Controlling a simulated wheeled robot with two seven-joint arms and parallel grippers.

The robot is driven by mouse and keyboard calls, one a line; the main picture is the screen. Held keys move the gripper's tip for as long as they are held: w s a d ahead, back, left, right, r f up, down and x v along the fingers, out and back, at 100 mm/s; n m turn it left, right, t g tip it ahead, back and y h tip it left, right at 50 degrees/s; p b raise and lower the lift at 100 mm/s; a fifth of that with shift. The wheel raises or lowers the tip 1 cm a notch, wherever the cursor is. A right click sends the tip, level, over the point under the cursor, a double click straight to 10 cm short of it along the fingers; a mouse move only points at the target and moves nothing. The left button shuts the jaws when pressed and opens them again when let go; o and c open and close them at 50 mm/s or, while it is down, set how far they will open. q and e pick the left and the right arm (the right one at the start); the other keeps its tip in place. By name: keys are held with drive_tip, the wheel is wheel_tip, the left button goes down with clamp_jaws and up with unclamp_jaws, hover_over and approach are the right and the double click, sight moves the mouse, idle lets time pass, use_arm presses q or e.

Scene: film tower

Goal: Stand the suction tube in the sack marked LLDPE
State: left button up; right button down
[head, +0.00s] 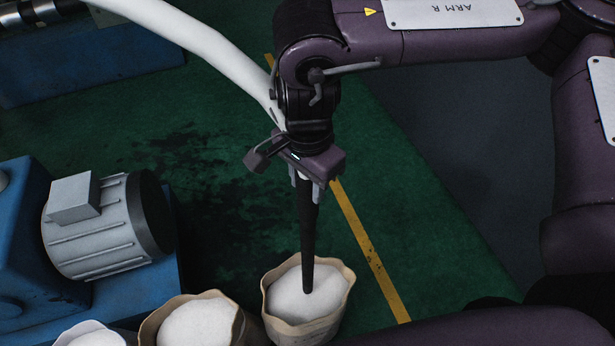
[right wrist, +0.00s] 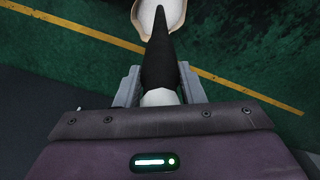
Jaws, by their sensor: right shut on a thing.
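My right gripper (head: 308,190) is shut on the suction tube (head: 308,235), a dark tapered tube with a white hose rising behind the gripper to the upper left. The tube hangs nearly upright. Its lower tip meets, or is just in front of, the white contents of the right-hand sack (head: 335,310); I cannot tell how deep it is. No marking is readable on any sack. In the right wrist view the gripper (right wrist: 160,85) holds the tube (right wrist: 158,60), which points toward a sack (right wrist: 178,10) at the top edge. My left gripper is not in view.
Two more open sacks with white contents stand to the left, a middle one (head: 150,325) and a whiter one (head: 90,336) at the bottom edge. A grey motor (head: 95,235) on a blue machine stands at left.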

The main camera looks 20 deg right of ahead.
drive_tip(key=b, duration=1)
hover_over(307, 239)
drive_tip(key=w, duration=0.1)
drive_tip(key=shift+w+d+f, duration=0.1)
drive_tip(key=shift+d+f, duration=0.05)
drive_tip(key=shift+f, duration=3.25)
drive_tip(key=shift+w+d+f, duration=0.1)
drive_tip(key=shift+f, duration=3.25)
drive_tip(key=shift+f+b, duration=6.4)
drive_tip(key=shift+f, duration=1.55)
drive_tip(key=c, duration=0.9)
unclamp_jaws()
drive_tip(key=shift+o, duration=0.2)
drive_tip(key=shift+f, duration=0.1)
wheel_tip(307, 239, up, 8)
drive_tip(key=shift+p, duration=0.4)
